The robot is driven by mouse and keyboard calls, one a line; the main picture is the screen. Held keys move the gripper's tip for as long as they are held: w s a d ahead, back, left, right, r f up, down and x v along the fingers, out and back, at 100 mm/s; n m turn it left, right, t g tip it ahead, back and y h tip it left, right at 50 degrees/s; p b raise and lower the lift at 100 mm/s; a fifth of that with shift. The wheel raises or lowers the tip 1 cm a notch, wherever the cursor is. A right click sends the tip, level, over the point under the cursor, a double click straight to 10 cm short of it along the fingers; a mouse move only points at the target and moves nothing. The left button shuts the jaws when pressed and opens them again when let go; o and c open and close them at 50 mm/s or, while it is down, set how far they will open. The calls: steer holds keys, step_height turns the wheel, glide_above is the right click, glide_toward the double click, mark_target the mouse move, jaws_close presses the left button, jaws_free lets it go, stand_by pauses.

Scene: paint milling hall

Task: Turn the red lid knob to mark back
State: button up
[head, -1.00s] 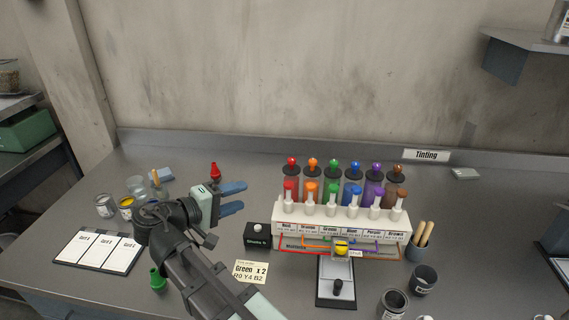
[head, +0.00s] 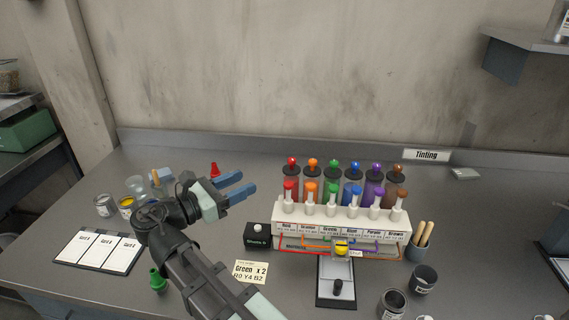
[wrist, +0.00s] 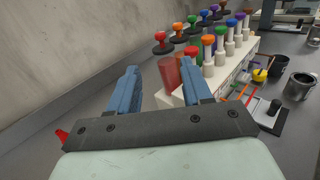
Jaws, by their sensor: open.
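The red lid knob (head: 292,161) sits on the dark lid of the leftmost canister in the back row of the tinting rack. In the wrist view the red lid knob (wrist: 160,36) is up ahead, beyond the fingertips. The red canister (wrist: 170,72) shows between the fingers. My gripper (head: 247,182) is open and empty, left of the rack, with its blue fingers pointing right. The gripper (wrist: 163,68) touches nothing that I can see. I cannot read any back mark on the lid.
A second red knob (head: 288,186) stands in the front row on the white rack (head: 340,222), close to the canister. More coloured knobs run to the right. A black box (head: 257,236) and a red cone (head: 214,169) lie near my arm.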

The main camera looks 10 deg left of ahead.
mark_target(292, 163)
steer(key=x, duration=1.3)
steer(key=shift+w+d+n, duration=0.25)
steer(key=shift+w+n, duration=0.05)
steer(key=shift+w, duration=0.05)
steer(key=shift+f, duration=0.1)
jaws_close()
